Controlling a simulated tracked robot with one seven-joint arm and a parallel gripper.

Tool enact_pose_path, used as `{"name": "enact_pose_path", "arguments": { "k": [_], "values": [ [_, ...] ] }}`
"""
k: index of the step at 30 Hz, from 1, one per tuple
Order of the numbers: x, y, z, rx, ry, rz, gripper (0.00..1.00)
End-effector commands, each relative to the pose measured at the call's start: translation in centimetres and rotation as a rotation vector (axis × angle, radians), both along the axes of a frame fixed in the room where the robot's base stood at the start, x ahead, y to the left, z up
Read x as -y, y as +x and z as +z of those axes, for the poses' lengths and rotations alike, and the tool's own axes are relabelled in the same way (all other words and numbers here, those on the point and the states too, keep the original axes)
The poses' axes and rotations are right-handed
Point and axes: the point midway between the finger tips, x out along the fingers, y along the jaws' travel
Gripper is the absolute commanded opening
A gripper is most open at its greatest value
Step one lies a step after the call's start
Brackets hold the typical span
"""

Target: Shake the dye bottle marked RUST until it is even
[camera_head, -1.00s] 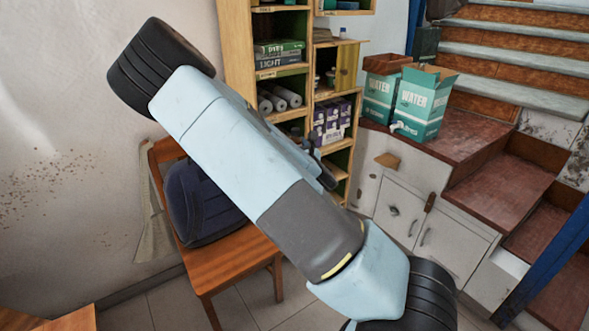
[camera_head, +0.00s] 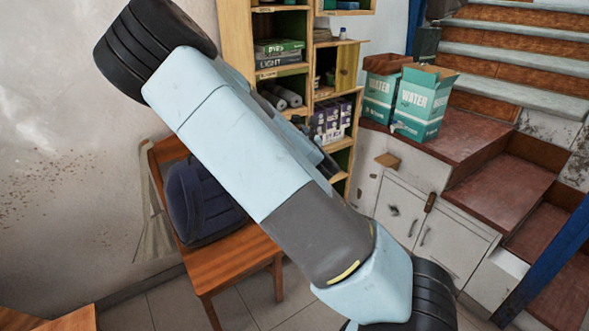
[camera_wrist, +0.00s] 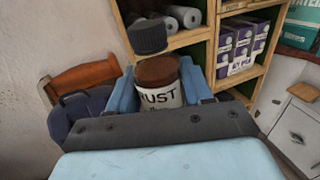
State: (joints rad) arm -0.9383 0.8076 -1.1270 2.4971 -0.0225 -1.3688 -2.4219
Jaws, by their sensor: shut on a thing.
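In the wrist view the dye bottle (camera_wrist: 160,98) stands between the two blue fingers of my gripper (camera_wrist: 155,76), which is shut on it. Its white label reads RUST, with smaller writing below that I cannot make out. Dark brown dye shows above the label with a rounded upper edge. A black cap (camera_wrist: 147,36) shows above and a little left of the brown; the part between looks clear, and I cannot tell how the two join. The bottle's lower part is hidden by my gripper.
Behind is a wooden shelf (camera_head: 236,38) with rolls and purple-white boxes (camera_head: 331,120). A wooden chair (camera_head: 232,268) with a dark blue bag (camera_head: 203,203) stands left of it. Two WATER boxes (camera_head: 421,103) stand on the red-topped landing (camera_head: 470,125) by the stairs at right.

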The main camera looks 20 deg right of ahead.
Motion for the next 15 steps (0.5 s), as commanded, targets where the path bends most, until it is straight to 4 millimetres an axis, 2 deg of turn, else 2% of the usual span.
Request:
{"name": "enact_pose_path", "arguments": {
  "k": [2, 4, 15],
  "values": [
    [-0.1, 0.0, 1.3, 0.002, 0.001, 0.002, 0.14],
    [0.0, 0.0, 1.0, -0.002, -0.001, 0.0, 0.14],
    [0.1, 0.0, -7.5, -0.006, -0.002, -0.002, 0.14]
  ]
}}
